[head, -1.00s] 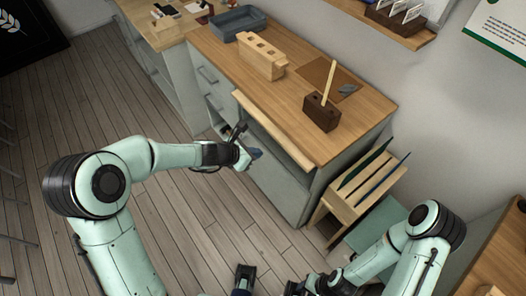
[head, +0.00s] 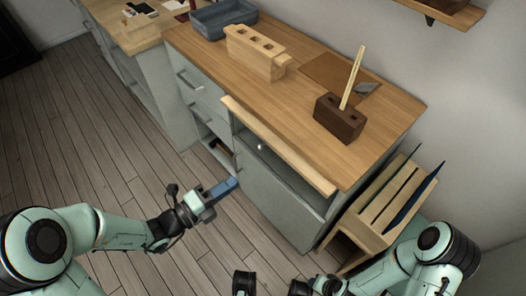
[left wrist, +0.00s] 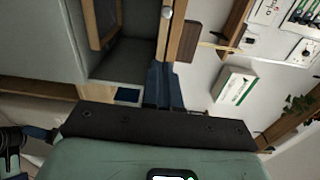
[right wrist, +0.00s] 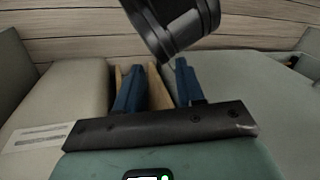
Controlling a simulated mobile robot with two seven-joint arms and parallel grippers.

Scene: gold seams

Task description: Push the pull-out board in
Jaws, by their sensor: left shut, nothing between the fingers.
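The pull-out board (head: 290,158) is a long pale wooden strip with a small white knob (head: 259,147). It juts out along the front of the wooden counter, just under its top. In the left wrist view the knob (left wrist: 167,13) shows at the top, beyond the fingertips. My left gripper (head: 224,187) is shut and empty, in front of the cabinet and apart from the board. Its blue fingers (left wrist: 164,85) are together in the left wrist view. My right gripper (right wrist: 158,85) is open and empty, low down, with its two blue fingers apart.
On the counter (head: 225,70) are a grey-blue tray (head: 224,20), a pale wooden block with holes (head: 256,52) and a dark block (head: 339,118) holding a stick. A slatted wooden rack (head: 380,205) stands at the counter's right end. Floor (head: 100,150) at left is clear.

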